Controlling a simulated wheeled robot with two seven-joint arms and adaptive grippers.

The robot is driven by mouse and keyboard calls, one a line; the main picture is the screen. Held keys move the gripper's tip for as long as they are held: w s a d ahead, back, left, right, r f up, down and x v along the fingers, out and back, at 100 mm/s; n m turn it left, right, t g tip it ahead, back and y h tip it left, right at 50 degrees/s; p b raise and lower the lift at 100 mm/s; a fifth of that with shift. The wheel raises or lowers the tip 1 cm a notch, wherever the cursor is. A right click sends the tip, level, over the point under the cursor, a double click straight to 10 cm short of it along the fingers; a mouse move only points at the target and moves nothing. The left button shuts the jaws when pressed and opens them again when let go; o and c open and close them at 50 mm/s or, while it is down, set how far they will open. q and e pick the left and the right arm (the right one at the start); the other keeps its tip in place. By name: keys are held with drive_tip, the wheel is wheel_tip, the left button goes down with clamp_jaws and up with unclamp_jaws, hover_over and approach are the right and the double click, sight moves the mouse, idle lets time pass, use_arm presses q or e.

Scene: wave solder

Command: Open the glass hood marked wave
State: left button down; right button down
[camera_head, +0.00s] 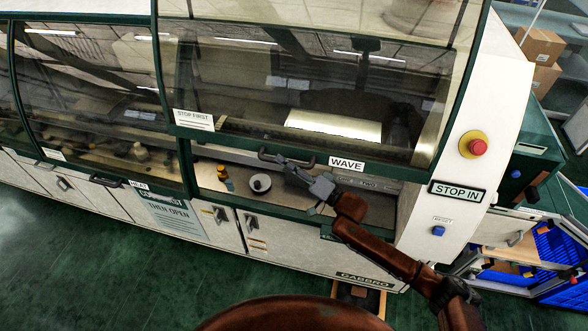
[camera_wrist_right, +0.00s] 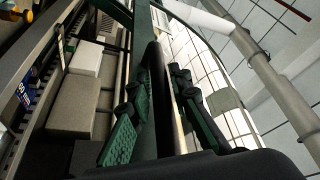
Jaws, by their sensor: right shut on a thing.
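The glass hood marked wave (camera_head: 310,80) is the right-hand curved hood in the head view, with a green frame and a white WAVE label (camera_head: 346,163) on its lower edge. A dark bar handle (camera_head: 268,155) sits left of the label. The hood's lower edge stands above the cabinet's green front rim (camera_head: 290,224), with a gap between them. My right gripper (camera_head: 282,161) is at the handle, shut on it. In the right wrist view, the gripper's green-padded fingers (camera_wrist_right: 158,105) lie either side of the dark bar. My left gripper is not in view.
A second glass hood (camera_head: 90,90) stands to the left, its edge low. A small amber bottle (camera_head: 223,175) and a bowl (camera_head: 260,184) show in the gap. A red stop button (camera_head: 477,147) is on the white end panel. Boxes (camera_head: 540,46) stand far right.

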drive_tip(key=shift+r, duration=0.3)
drive_tip(key=c, duration=1.8)
unclamp_jaws()
drive_tip(key=shift+o, duration=0.2)
drive_tip(key=shift+f, duration=0.1)
drive_tip(key=shift+s+d+f, duration=0.2)
drive_tip(key=shift+d, duration=0.25)
drive_tip(key=v, duration=1.1)
